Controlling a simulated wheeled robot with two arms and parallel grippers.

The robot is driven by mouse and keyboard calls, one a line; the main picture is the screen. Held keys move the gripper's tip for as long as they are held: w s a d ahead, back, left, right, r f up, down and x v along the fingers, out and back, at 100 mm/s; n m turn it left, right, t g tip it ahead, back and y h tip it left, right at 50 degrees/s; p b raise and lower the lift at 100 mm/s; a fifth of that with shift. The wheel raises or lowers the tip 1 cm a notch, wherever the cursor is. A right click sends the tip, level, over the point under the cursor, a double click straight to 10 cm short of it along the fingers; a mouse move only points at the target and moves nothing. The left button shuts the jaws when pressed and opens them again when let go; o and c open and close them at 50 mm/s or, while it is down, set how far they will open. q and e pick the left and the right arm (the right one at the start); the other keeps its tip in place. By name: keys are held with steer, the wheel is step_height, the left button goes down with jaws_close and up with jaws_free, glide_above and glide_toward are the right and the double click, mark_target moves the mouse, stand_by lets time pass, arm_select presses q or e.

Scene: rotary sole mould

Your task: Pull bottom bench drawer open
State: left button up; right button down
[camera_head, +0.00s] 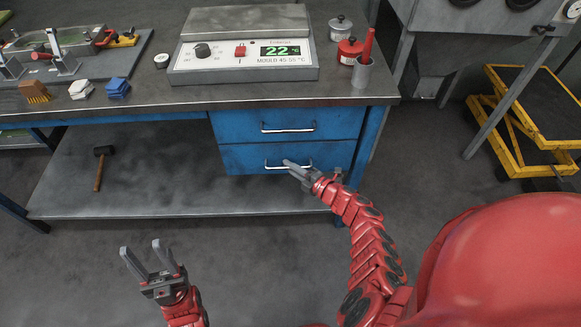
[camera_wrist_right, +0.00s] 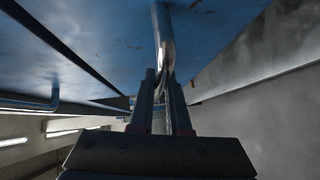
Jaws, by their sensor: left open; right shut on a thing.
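The blue bottom drawer (camera_head: 240,160) sits under the bench top, below a matching upper drawer (camera_head: 235,126). Its front looks about flush with the upper one. My right gripper (camera_head: 290,165) is at the bottom drawer's metal bar handle (camera_head: 275,167). In the right wrist view the fingers (camera_wrist_right: 163,85) are shut on the handle (camera_wrist_right: 163,35), with the blue drawer face (camera_wrist_right: 100,40) around it. My fingers hide part of the handle. My left gripper (camera_head: 150,255) is open and empty, low over the floor in front of the lower shelf.
A hammer (camera_head: 100,165) lies on the lower shelf (camera_head: 150,190). A yellow cart (camera_head: 520,120) stands at the right. Floor before the drawers is clear.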

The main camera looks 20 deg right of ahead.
steer(key=shift+s, duration=0.1)
stand_by(0.3)
steer(key=s+a, duration=0.3)
steer(key=s, duration=0.7)
steer(key=s+a, duration=0.2)
steer(key=s, duration=0.8)
steer(key=s+a, duration=0.3)
steer(key=s, duration=0.7)
steer(key=shift+a+b, duration=0.35)
steer(key=shift+b, duration=0.1)
steer(key=c, duration=0.9)
jaws_free()
steer(key=shift+s+d, duration=0.1)
